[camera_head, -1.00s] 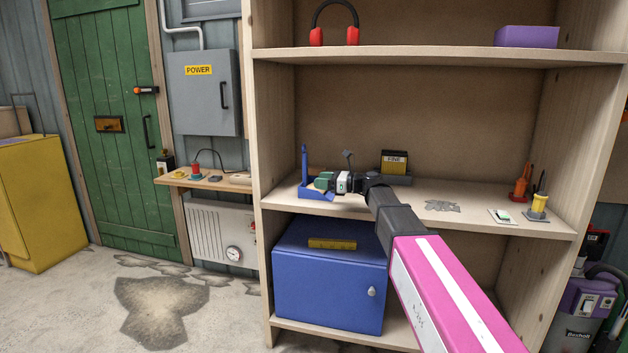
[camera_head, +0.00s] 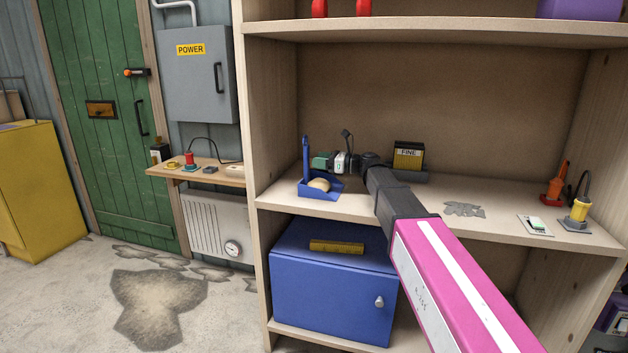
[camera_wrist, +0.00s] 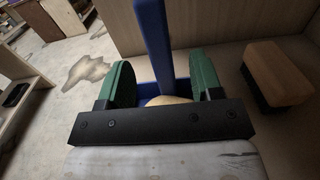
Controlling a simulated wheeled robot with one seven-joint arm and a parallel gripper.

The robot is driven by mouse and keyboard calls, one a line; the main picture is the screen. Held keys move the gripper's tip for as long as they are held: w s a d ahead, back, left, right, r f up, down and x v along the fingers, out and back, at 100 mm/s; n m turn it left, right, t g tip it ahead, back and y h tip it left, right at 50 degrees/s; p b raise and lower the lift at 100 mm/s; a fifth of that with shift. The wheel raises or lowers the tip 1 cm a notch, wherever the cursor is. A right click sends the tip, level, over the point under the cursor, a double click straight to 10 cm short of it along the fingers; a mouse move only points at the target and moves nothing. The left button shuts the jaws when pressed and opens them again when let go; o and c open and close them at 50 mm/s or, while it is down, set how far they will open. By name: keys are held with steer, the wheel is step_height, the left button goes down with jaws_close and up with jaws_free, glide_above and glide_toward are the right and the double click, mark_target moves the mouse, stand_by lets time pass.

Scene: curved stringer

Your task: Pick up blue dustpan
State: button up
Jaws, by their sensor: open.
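The blue dustpan (camera_head: 327,191) sits on the middle shelf near its left end. Its handle (camera_head: 305,158) stands upright, and a rounded tan object (camera_head: 318,184) lies in its pan. My gripper (camera_head: 322,161) is beside the handle, just above the pan, with green fingers. In the wrist view the blue handle (camera_wrist: 155,40) rises between the two open green fingers (camera_wrist: 168,84), with a gap on each side. The lower part of the pan is hidden behind the gripper body there.
The wooden shelf (camera_head: 395,213) also holds a sanding block marked FINE (camera_head: 408,156) behind my arm. An orange tool (camera_head: 556,185) and a yellow tool (camera_head: 578,212) stand at the right. A blue cabinet (camera_head: 320,290) is below. The left upright (camera_head: 262,100) is close to the dustpan.

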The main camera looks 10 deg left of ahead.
mark_target(309, 161)
steer(key=a, duration=0.6)
steer(key=shift+w+a+f, duration=0.25)
steer(key=shift+a+f, duration=0.05)
steer(key=shift+f, duration=0.1)
jaws_close()
